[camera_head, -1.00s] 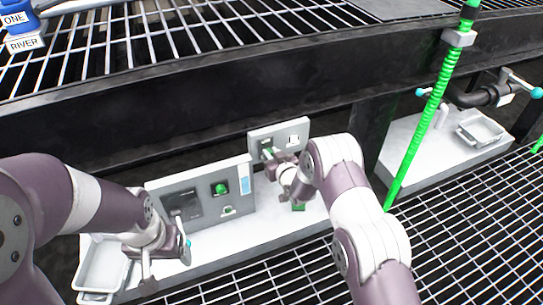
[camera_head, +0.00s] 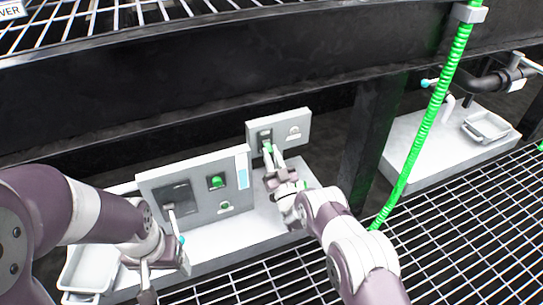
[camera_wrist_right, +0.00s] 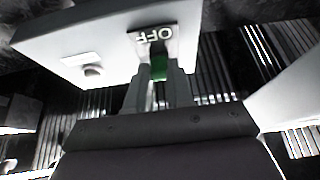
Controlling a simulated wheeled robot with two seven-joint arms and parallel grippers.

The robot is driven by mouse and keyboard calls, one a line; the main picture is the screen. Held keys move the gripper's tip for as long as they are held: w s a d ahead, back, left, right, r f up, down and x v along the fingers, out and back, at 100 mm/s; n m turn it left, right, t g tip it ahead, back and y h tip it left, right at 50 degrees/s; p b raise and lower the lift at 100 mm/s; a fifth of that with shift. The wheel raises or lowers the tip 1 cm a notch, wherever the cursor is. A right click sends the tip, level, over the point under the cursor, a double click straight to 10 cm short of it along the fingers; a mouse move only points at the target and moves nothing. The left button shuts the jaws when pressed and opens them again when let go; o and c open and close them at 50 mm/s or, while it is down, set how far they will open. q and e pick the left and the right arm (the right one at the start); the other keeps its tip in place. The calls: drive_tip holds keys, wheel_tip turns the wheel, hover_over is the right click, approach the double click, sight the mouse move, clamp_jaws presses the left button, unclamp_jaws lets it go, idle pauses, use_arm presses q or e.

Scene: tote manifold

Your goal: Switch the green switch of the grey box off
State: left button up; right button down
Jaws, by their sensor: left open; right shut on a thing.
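The small grey box (camera_head: 293,124) stands at the back of the white base, with a dark switch plate on its left half. In the right wrist view the box (camera_wrist_right: 110,38) shows a plate with the word OFF, upside down in that picture. The green switch (camera_wrist_right: 158,66) sticks out beside the word, between the fingers of my right gripper (camera_wrist_right: 160,80). In the head view my right gripper (camera_head: 271,150) reaches the box front and is shut on the green switch, which is mostly hidden. My left gripper (camera_head: 165,268) is open and empty, near the front left.
A larger grey panel (camera_head: 200,170) with a dark square window, green button and blue strip stands left of the box. A white tray (camera_head: 72,285) lies at the left. A green hose (camera_head: 425,130) hangs at the right. A dark beam (camera_head: 200,85) runs behind.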

drive_tip(key=shift+f, duration=0.1)
idle(0.3)
drive_tip(key=c, duration=1)
unclamp_jaws()
drive_tip(key=shift+s+p, duration=0.1)
drive_tip(key=shift+p, duration=0.25)
drive_tip(key=s+d+p, duration=0.2)
drive_tip(key=s+p, duration=0.3)
drive_tip(key=s, duration=0.1)
drive_tip(key=s+d+f+p, duration=0.1)
drive_tip(key=s+d+p, duration=0.1)
drive_tip(key=s+p, duration=0.4)
drive_tip(key=shift+v, duration=0.85)
